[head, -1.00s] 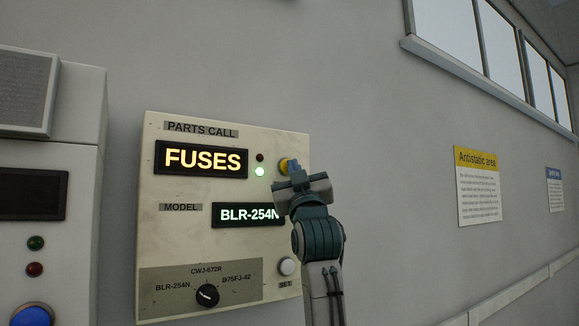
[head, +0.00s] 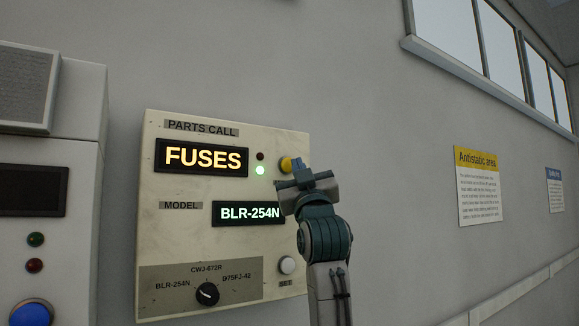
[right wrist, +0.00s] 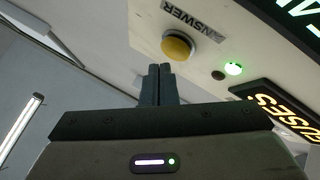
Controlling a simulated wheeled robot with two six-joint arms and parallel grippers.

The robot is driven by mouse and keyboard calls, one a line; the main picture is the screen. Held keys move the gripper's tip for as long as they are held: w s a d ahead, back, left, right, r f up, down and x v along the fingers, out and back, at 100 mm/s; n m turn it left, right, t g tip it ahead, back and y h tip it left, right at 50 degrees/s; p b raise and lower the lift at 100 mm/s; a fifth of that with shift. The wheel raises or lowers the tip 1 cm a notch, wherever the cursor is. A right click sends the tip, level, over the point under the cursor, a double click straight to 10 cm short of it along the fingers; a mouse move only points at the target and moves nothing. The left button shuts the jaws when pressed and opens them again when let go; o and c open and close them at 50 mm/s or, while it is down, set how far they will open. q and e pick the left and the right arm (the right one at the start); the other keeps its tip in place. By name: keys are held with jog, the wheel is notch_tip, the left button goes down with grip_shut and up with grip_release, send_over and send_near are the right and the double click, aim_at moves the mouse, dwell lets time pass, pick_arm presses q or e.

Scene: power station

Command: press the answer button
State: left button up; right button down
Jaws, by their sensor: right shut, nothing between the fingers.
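The answer button (head: 285,164) is a round yellow button at the right edge of the PARTS CALL panel (head: 180,235). In the right wrist view the yellow button (right wrist: 177,46) sits beside an upside-down ANSWER label (right wrist: 195,22). My right gripper (head: 298,165) is shut and empty, its blue-grey fingertips just right of the button and partly over it in the head view. In the right wrist view the closed fingertips (right wrist: 159,70) point at the button's lower edge, seemingly with a small gap. My left gripper is not in view.
The panel's upper display reads FUSES (head: 203,158), with a lit green lamp (head: 260,170) beside it. The MODEL display (head: 247,213) reads BLR-254N. A black selector knob (head: 207,294) and a white button (head: 287,265) are lower. A grey cabinet (head: 75,200) stands left.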

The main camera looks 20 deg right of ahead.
jog(key=shift+s, duration=0.1)
jog(key=s, duration=0.1)
jog(key=s+b, duration=0.1)
jog(key=s, duration=0.2)
jog(key=shift+s+d, duration=0.3)
jog(key=shift+s, duration=0.05)
jog(key=shift+f, duration=0.1)
dwell(0.6)
